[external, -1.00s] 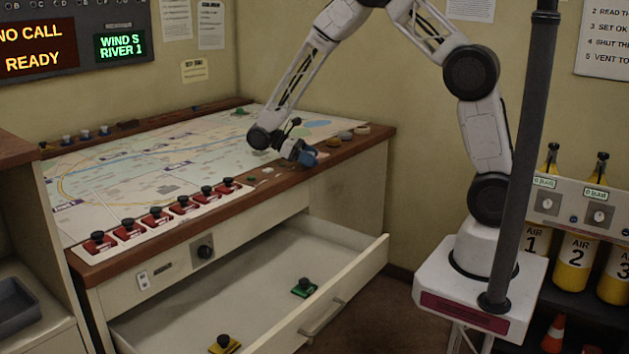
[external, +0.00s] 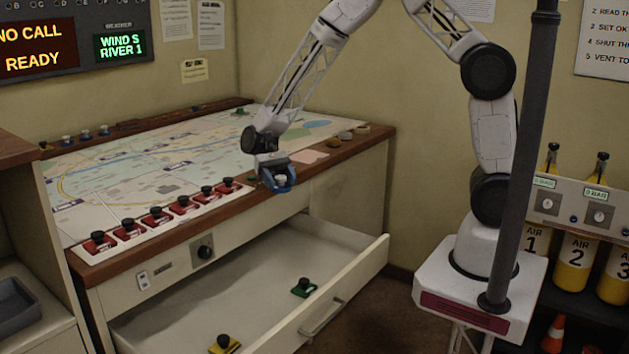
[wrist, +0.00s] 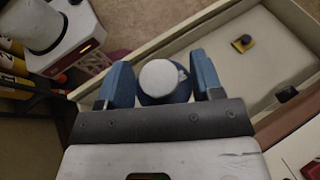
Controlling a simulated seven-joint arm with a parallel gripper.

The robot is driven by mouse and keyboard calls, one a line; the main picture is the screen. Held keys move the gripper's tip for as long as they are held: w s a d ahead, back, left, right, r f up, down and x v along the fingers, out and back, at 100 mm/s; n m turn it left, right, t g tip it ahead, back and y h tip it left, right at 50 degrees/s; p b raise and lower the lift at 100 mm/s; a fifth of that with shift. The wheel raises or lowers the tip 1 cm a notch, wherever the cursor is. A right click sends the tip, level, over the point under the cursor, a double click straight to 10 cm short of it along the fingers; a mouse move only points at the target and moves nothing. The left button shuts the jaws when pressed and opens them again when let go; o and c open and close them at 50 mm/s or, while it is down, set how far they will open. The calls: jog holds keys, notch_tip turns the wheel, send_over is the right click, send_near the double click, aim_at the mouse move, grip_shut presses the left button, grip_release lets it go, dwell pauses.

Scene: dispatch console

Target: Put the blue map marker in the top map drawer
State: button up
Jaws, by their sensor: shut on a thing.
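My gripper (external: 277,184) is shut on the blue map marker (wrist: 161,82), a round blue piece with a white top between the two blue fingers. In the external view its pale top (external: 281,179) shows between the fingers, by the console's front edge and higher than the drawer. The top map drawer (external: 347,274) is pulled out. A green marker (external: 304,287) and a yellow marker (external: 224,344) stand inside it, well apart. The drawer also fills the upper right of the wrist view (wrist: 190,33).
Several red pieces with black knobs (external: 157,217) line the console's front edge. The map table (external: 150,165) lies behind them. The drawer floor has much free room. A dark vertical pole (external: 524,150) stands by my base. Air cylinders (external: 572,265) stand at the right.

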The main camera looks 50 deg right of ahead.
jog(key=s+a+r+m+t+y, duration=0.2)
jog(key=s+a+m+t+y, duration=0.15)
jog(key=a, duration=0.45)
jog(key=s+a+r+m+t+y, duration=0.2)
jog(key=a+r+m, duration=0.15)
jog(key=a, duration=0.45)
jog(key=m+t+y, duration=0.1)
jog(key=t, duration=0.1)
send_over(261, 317)
notch_tip(261, 317, down, 26)
jog(key=shift+f, duration=0.15)
jog(key=shift+f, duration=2.9)
jog(key=shift+g, duration=0.25)
jog(key=shift+s+f, duration=0.1)
jog(key=shift+f, duration=2)
